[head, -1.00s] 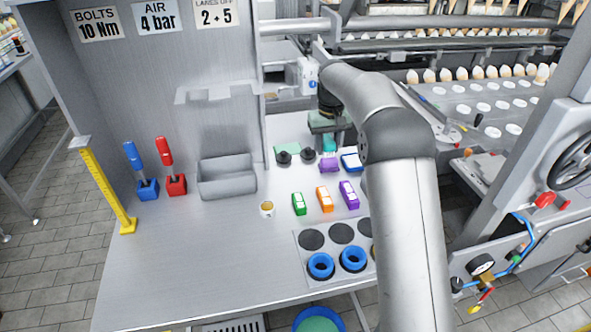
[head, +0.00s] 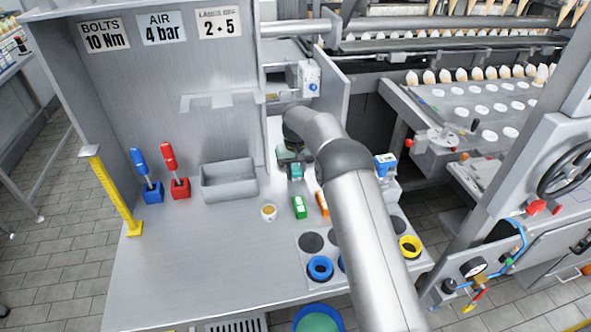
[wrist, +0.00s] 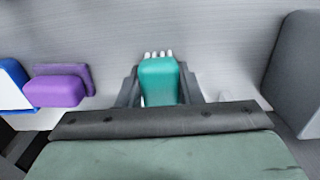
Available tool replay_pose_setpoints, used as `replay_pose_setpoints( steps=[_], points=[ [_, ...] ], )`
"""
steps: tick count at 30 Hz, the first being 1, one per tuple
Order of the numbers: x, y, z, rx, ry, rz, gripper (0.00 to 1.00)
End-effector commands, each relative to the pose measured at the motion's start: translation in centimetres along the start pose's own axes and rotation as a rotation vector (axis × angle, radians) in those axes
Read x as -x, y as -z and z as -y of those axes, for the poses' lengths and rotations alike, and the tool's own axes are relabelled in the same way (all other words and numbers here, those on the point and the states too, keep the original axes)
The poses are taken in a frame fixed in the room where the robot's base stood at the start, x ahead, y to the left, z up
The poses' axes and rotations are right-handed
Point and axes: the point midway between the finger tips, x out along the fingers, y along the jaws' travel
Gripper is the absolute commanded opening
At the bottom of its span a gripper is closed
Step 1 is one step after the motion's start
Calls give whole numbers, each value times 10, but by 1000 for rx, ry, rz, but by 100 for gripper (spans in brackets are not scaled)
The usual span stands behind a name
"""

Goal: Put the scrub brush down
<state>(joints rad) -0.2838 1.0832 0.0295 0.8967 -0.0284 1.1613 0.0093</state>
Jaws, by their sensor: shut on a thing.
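The scrub brush is a teal block with pale bristles; it shows in the wrist view (wrist: 160,82) and as a small teal patch in the head view (head: 296,172). My gripper (wrist: 160,94) is shut on it, one dark finger on each side. In the head view my gripper (head: 295,167) is over the back of the steel bench (head: 180,260), right of the grey bin. I cannot tell whether the brush touches the bench.
The grey bin (head: 229,182) stands left of my gripper. A small cup (head: 268,212), a green block (head: 300,207) and an orange block (head: 322,203) are in front. A purple block (wrist: 56,90) lies left of the brush in the wrist view. Bare bench lies at front left.

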Motion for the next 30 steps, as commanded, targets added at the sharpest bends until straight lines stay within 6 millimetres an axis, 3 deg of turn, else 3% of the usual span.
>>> replay_pose_setpoints(
  steps=[18, 19, 21, 30],
  points=[
    [-15, -1, 0, 0, 0, 3, 11],
    [-15, -1, 0, 0, 0, 4, 41],
    [-16, -1, 0, 0, 0, 6, 54],
    [-18, -2, 4, 3, 5, 10, 54]
  ],
)
